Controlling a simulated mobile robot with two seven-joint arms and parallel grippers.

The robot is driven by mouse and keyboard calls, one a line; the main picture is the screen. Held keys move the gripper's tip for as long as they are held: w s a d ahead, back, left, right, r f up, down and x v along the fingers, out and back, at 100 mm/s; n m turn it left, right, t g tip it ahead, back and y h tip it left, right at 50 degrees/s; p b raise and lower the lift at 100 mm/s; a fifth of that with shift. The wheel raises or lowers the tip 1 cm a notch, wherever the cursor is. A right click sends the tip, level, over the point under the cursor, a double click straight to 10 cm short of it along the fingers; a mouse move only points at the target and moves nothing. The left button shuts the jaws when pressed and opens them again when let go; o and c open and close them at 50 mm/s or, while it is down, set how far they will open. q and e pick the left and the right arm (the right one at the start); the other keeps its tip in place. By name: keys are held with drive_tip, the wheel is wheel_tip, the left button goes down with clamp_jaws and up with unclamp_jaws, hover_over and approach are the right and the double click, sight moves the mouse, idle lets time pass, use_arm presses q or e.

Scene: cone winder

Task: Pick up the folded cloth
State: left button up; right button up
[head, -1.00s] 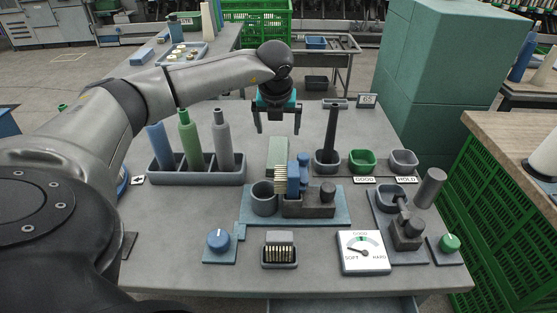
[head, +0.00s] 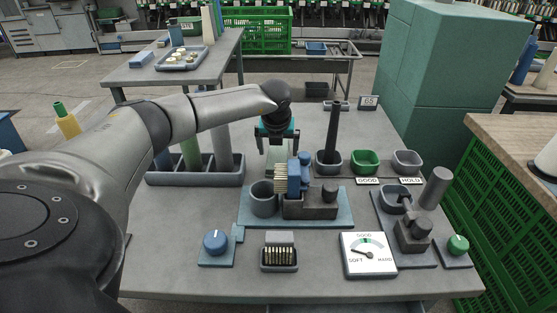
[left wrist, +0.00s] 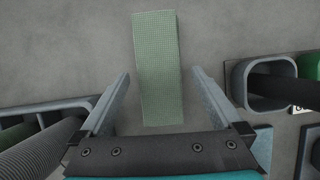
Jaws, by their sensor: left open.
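The folded cloth (left wrist: 157,65) is a pale green, textured strip lying on the grey table, seen in the left wrist view. In the head view it shows only partly (head: 277,156), behind the blue brush block and below my gripper. My left gripper (head: 279,148) is open and points down over the cloth. In the left wrist view its two fingers (left wrist: 160,80) stand apart on either side of the cloth's near part, with nothing held between them. I cannot tell how high the fingertips are above the table. My right gripper is not in view.
A blue-grey fixture (head: 342,212) with a cup and a blue brush block stands just in front of the cloth. A rack (head: 195,178) with tall cones is to the left. A grey bin (head: 328,168) with a dark rod and a green bin (head: 364,163) are to the right.

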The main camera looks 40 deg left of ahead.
use_arm(q)
drive_tip(key=shift+w+a+f, duration=0.15)
drive_tip(key=shift+w+f, duration=0.1)
drive_tip(key=shift+f, duration=0.4)
drive_tip(key=c, duration=1.3)
